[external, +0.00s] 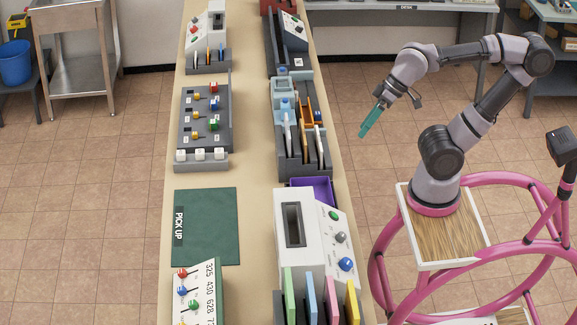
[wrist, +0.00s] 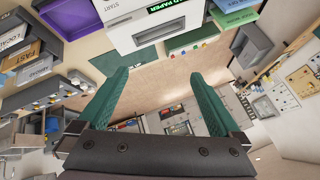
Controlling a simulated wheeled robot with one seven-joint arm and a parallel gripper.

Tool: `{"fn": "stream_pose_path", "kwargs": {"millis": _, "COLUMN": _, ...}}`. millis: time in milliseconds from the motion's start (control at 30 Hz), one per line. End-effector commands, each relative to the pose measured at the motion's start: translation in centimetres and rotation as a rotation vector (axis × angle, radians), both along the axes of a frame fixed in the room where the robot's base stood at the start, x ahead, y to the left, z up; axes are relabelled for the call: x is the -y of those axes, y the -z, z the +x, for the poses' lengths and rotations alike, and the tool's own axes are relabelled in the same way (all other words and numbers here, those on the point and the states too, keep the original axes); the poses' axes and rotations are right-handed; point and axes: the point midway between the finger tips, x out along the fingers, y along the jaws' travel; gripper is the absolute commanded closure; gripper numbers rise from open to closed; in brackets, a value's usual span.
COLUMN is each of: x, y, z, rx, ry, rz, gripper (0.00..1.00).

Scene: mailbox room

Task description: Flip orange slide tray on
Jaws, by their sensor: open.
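A small orange tray-like part (external: 307,115) sits in the dark grey sorter unit (external: 292,165) on the right side of the long bench. I take it for the orange slide tray; it is too small to tell its position along its slide. My gripper (external: 365,132) hangs in the air to the right of that unit, off the bench edge and apart from it. In the wrist view my gripper (wrist: 158,85) shows two teal fingers wide apart with nothing between them. I cannot make out the orange tray in the wrist view.
A purple tray (external: 312,188) and a white machine with knobs (external: 318,232) stand nearer the camera on the bench. A green pick-up mat (external: 215,225) lies on the left. A grey panel with colored knobs (external: 205,120) stands beyond it. The bench's middle strip is clear.

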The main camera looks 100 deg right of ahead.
Motion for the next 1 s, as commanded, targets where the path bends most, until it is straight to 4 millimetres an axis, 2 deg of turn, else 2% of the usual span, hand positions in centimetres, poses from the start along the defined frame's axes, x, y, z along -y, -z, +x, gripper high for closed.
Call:
{"fn": "stream_pose_path", "kwargs": {"millis": 100, "x": 0.0, "y": 0.0, "z": 0.0, "rx": 0.000, "ry": 0.001, "rz": 0.001, "gripper": 0.00}}
{"fn": "stream_pose_path", "kwargs": {"millis": 133, "x": 0.0, "y": 0.0, "z": 0.0, "rx": 0.000, "ry": 0.001, "rz": 0.001, "gripper": 0.08}}
{"fn": "stream_pose_path", "kwargs": {"millis": 267, "x": 0.0, "y": -0.1, "z": 0.1, "rx": -0.001, "ry": 0.001, "rz": 0.000, "gripper": 0.57}}
{"fn": "stream_pose_path", "kwargs": {"millis": 300, "x": 0.0, "y": -0.1, "z": 0.1, "rx": -0.001, "ry": 0.002, "rz": 0.000, "gripper": 0.73}}
{"fn": "stream_pose_path", "kwargs": {"millis": 367, "x": 0.0, "y": -0.1, "z": 0.1, "rx": -0.001, "ry": 0.002, "rz": 0.000, "gripper": 0.96}}
{"fn": "stream_pose_path", "kwargs": {"millis": 400, "x": 0.0, "y": -0.1, "z": 0.1, "rx": -0.001, "ry": 0.002, "rz": 0.000, "gripper": 1.00}}
{"fn": "stream_pose_path", "kwargs": {"millis": 567, "x": 0.6, "y": 0.0, "z": 0.6, "rx": 0.001, "ry": 0.011, "rz": -0.014, "gripper": 1.00}}
{"fn": "stream_pose_path", "kwargs": {"millis": 667, "x": 2.3, "y": 0.4, "z": 2.2, "rx": 0.001, "ry": 0.035, "rz": -0.054, "gripper": 1.00}}
{"fn": "stream_pose_path", "kwargs": {"millis": 767, "x": 5.4, "y": 1.2, "z": 4.6, "rx": -0.004, "ry": 0.073, "rz": -0.124, "gripper": 1.00}}
{"fn": "stream_pose_path", "kwargs": {"millis": 900, "x": 11.6, "y": 2.8, "z": 8.2, "rx": -0.016, "ry": 0.121, "rz": -0.252, "gripper": 1.00}}
{"fn": "stream_pose_path", "kwargs": {"millis": 1000, "x": 16.4, "y": 4.3, "z": 10.1, "rx": -0.033, "ry": 0.143, "rz": -0.340, "gripper": 1.00}}
